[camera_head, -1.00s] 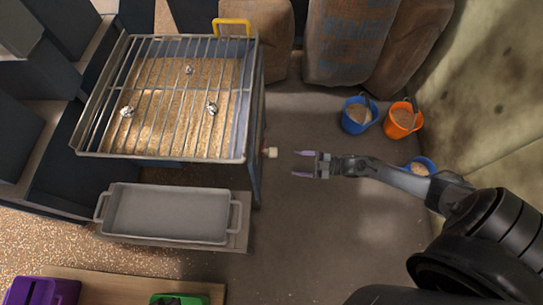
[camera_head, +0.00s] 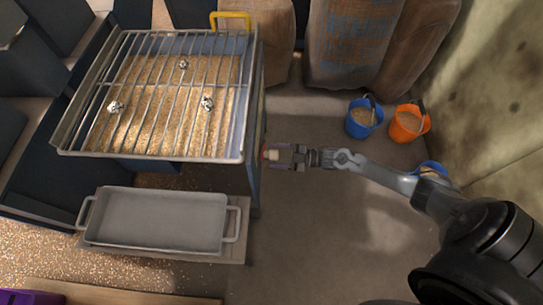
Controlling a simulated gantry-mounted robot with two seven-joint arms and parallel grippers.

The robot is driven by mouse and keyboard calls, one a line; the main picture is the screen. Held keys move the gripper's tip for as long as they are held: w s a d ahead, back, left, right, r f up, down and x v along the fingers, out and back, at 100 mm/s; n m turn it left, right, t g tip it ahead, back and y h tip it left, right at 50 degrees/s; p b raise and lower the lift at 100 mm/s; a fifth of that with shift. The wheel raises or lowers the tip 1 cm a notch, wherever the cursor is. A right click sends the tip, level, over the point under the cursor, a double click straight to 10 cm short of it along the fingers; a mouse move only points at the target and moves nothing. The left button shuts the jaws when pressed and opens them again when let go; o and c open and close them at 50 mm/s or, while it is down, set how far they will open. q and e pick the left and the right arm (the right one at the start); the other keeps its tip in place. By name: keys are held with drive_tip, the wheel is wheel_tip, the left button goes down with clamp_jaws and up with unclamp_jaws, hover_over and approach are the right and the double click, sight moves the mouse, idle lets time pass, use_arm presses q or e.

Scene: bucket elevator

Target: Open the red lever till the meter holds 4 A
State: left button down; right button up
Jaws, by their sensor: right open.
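A small pale knob with a red base (camera_head: 271,155) sticks out from the right side of the grated hopper (camera_head: 245,150). It appears to be the end of the red lever; the rest of the lever is hidden. I do not see the meter in this view. My left gripper is not in view.
A grey tray (camera_head: 160,245) with handles stands below the hopper. A yellow handle (camera_head: 231,17) is at the hopper's back corner. A blue bucket (camera_head: 364,121) and an orange bucket (camera_head: 408,124) stand near brown sacks (camera_head: 350,45). The floor below my right arm is clear.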

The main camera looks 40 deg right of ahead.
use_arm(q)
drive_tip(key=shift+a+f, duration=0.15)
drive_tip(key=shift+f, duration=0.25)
use_arm(e)
drive_tip(key=shift+x, duration=0.9)
